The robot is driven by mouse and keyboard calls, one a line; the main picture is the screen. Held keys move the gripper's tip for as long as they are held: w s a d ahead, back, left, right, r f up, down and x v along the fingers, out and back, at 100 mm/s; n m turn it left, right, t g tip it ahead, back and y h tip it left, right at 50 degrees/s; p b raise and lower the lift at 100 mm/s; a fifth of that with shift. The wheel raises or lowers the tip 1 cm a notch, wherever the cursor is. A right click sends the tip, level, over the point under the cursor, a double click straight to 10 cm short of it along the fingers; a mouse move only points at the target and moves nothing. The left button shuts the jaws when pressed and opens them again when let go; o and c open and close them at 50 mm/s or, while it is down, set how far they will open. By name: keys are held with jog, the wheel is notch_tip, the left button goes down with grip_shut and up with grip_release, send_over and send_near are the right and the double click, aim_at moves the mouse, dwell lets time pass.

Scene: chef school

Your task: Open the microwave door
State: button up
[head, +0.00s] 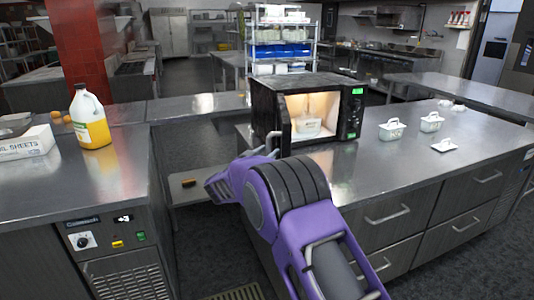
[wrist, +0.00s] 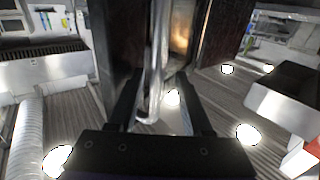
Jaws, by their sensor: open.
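The black microwave (head: 352,112) stands on the steel counter in the head view. Its door (head: 285,122) appears swung partly open toward the left, seen nearly edge-on, with a silver handle (head: 262,146). The lit cavity shows a pale container inside. In the wrist view, the silver handle (wrist: 156,60) stands upright between the fingers of my open gripper (wrist: 160,82). The warm-lit cavity (wrist: 181,38) shows just right of the handle, between dark panels. I cannot tell whether a finger touches the handle.
Small white lidded containers (head: 392,130) stand on the counter right of the microwave. A yellow jug (head: 89,118) and a white box (head: 26,143) sit on the left counter. Open floor (head: 215,240) lies between the counters.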

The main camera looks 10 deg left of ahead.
jog(key=v, duration=1.7)
jog(key=shift+s, duration=0.2)
